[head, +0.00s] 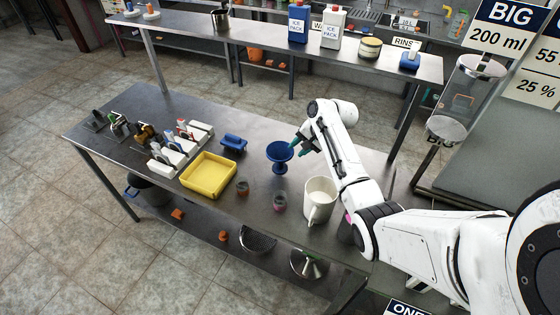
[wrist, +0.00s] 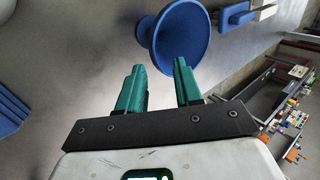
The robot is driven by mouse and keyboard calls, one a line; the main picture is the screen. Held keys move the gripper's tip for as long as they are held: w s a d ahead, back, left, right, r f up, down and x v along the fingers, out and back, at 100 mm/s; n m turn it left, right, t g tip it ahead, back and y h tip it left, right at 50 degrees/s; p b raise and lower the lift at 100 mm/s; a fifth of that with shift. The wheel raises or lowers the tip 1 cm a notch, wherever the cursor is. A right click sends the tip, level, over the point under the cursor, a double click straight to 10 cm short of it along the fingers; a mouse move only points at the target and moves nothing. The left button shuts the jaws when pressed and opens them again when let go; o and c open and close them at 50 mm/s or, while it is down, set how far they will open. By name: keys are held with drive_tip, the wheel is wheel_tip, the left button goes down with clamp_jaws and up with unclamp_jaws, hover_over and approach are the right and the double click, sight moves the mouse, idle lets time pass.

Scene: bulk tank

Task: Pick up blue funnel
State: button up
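The blue funnel (head: 280,151) stands on the steel table with its wide round bowl up and a narrower part below. My gripper (head: 297,147) is just to the right of the bowl in the head view, with its green fingers pointing at it. In the wrist view the funnel (wrist: 182,42) lies just beyond the fingertips, more in front of the right finger. My gripper (wrist: 159,68) is open there, with a clear gap and nothing held. I cannot tell whether a fingertip touches the funnel.
A white mug (head: 320,196) stands near my arm. A blue block-like tool (head: 234,143) lies left of the funnel. The table behind the funnel is clear.

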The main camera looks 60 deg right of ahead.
sight(290, 155)
drive_tip(key=b+x, duration=0.3)
drive_tip(key=shift+a+f, duration=0.25)
drive_tip(key=shift+f, duration=0.1)
drive_tip(key=shift+b+x, duration=0.9)
drive_tip(key=shift+b, duration=0.35)
drive_tip(key=shift+w+r, duration=0.1)
clamp_jaws()
